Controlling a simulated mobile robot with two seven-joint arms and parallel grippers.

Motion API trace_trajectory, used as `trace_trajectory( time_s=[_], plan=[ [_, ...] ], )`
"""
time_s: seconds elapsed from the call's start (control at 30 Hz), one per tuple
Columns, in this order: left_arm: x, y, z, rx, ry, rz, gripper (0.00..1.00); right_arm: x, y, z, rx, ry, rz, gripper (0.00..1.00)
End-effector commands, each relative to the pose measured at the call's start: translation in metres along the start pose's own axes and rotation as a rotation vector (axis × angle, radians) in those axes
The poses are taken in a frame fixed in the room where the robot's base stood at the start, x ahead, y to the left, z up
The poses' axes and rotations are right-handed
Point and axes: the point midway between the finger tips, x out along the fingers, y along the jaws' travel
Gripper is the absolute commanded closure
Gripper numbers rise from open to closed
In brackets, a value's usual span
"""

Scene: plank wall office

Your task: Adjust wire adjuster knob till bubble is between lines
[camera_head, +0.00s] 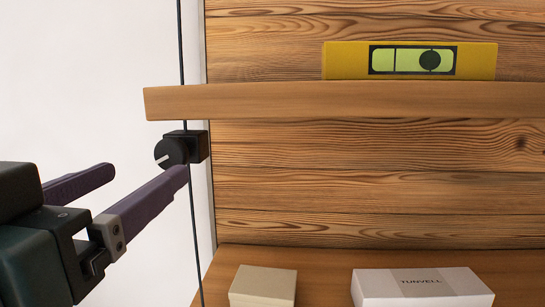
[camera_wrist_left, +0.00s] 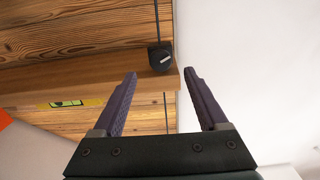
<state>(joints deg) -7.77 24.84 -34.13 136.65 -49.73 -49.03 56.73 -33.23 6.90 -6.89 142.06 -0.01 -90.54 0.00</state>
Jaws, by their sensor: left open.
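The yellow spirit level (camera_head: 340,60) stands on the upper wooden shelf (camera_head: 270,100). Its dark round bubble (camera_head: 430,61) sits right of the vial's middle, and one line shows clearly to its left. I cannot clearly make out a second line by the bubble. The black adjuster knob (camera_head: 171,153) with a white mark sits on a black block on the wire, just under the shelf's left end. It also shows in the wrist view (camera_wrist_left: 160,59). My left gripper (camera_head: 142,172) is open and empty, its fingertips near the knob, one overlapping its lower edge in view. My right gripper is out of view.
The thin black wire (camera_head: 182,50) runs vertically past the shelf's left end. A lower shelf (camera_head: 320,265) holds a beige box (camera_head: 263,286) and a white box (camera_head: 422,288). The plank wall is behind; the white wall at left is clear.

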Motion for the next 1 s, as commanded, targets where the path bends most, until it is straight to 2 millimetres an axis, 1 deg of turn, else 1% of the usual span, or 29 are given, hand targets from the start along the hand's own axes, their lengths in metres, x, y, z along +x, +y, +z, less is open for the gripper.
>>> trace_trajectory(
  time_s=[0.03, 0.1, 0.23, 0.4, 0.53, 0.8, 1.0],
  plan=[
    [0.011, 0.000, -0.007, 0.005, 0.000, -0.002, 0.24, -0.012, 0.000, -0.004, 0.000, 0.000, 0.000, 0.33],
    [0.023, -0.001, -0.007, 0.003, -0.002, -0.002, 0.24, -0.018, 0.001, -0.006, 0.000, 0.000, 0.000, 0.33],
    [0.044, -0.001, -0.005, 0.003, -0.003, -0.002, 0.24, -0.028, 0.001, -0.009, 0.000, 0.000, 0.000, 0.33],
    [0.060, -0.001, -0.002, 0.002, -0.003, -0.002, 0.24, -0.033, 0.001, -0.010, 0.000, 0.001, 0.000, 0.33],
    [0.066, -0.001, -0.001, 0.001, -0.005, -0.003, 0.24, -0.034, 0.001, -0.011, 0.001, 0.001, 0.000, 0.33],
    [0.067, -0.001, 0.001, 0.000, -0.005, -0.003, 0.24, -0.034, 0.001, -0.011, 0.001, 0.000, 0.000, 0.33],
    [0.067, -0.001, 0.001, 0.000, -0.005, -0.003, 0.46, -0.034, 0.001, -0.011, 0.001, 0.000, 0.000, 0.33]
  ],
)
